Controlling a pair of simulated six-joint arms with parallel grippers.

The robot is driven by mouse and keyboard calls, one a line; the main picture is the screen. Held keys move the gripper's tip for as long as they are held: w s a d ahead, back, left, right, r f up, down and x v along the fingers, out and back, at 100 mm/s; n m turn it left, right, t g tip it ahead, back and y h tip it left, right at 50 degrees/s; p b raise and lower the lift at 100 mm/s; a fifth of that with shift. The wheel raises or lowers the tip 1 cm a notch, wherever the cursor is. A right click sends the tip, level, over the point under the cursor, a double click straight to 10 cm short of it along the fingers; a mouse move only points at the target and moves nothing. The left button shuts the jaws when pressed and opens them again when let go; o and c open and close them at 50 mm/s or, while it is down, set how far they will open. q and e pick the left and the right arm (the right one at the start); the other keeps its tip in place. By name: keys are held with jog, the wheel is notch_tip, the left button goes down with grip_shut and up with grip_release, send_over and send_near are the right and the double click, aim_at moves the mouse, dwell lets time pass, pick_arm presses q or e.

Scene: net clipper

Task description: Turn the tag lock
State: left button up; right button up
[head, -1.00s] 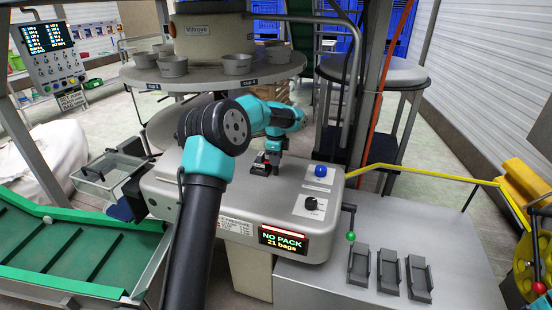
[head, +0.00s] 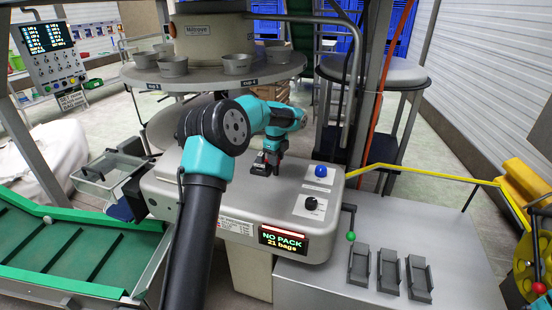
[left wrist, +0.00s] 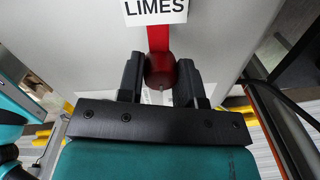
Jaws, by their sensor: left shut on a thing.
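My left gripper (head: 264,164) is over the top of the grey machine (head: 225,195) in the head view, its fingers pointing down. In the left wrist view, the gripper (left wrist: 160,78) is shut on a red lever with a rounded end (left wrist: 158,40), with one dark finger on each side. A white label reading LIMES (left wrist: 156,8) is just beyond the lever. I take the red lever to be the tag lock; the gripper mostly hides it in the head view. My right gripper is in neither view.
The machine carries a blue button (head: 321,171), a black knob (head: 311,203) and a NO PACK display (head: 283,239). A round table with cups (head: 205,84) stands behind. A green conveyor (head: 75,245) is at left, grey holders (head: 388,270) at front right.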

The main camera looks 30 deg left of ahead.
pick_arm(q)
jog(key=o, duration=0.9)
jog(key=shift+o, duration=0.2)
jog(key=shift+r, duration=0.1)
notch_tip(320, 180, up, 17)
jog(key=shift+s+r, duration=0.15)
jog(key=shift+s, duration=0.15)
